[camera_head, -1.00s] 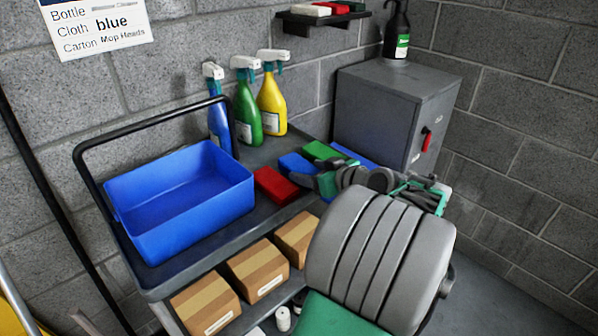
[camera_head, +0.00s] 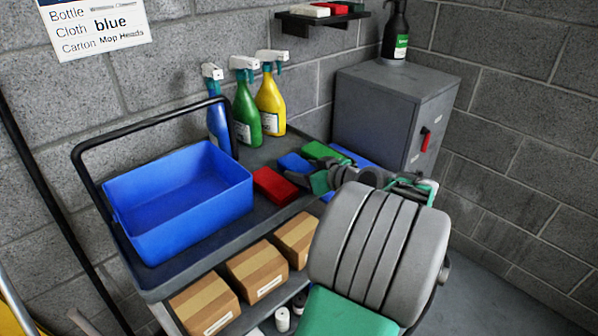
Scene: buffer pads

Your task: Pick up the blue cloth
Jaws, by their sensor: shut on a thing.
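The blue cloth (camera_head: 293,162) is a small folded pad on the cart's top shelf, between a red cloth (camera_head: 273,186) and a green cloth (camera_head: 319,150). My gripper (camera_head: 309,180) reaches in from the right, low over the shelf. Its fingers are at the near right end of the blue cloth and appear shut on it. The fingers and wrist hide that end. The cloth looks still down at shelf level; I cannot see a gap under it.
A blue bin (camera_head: 180,205) fills the shelf's left side. Blue, green and yellow spray bottles (camera_head: 246,108) stand behind. Another blue piece (camera_head: 352,156) lies behind my wrist. A grey cabinet (camera_head: 385,110) stands at the back right. Cartons (camera_head: 256,272) sit on the lower shelf.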

